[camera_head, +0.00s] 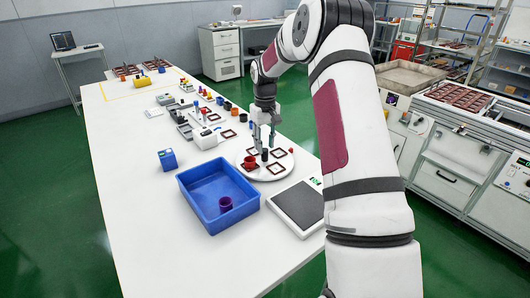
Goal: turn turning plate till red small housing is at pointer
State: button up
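The turning plate (246,171) is a white round disc on the table, with several dark reddish square frames on it. A small red round housing (250,162) sits at the plate's left side. Another small red thing (291,150) is at the right edge; I cannot tell whether it is the pointer. My gripper (265,148) points down over the plate's middle, its two fingers a little apart. A dark upright piece (265,155) shows at the fingertips. Whether the fingers touch or grip it is too small to tell.
A blue bin (190,190) with a purple cup (225,203) stands in front of the plate. A scale with a dark pad (300,204) lies to its right, and a blue box (168,159) to the left. Devices and small parts stand behind. The table's left side is clear.

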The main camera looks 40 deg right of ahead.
aim_at(265, 150)
jog(key=shift+f, duration=2.1)
grip_shut()
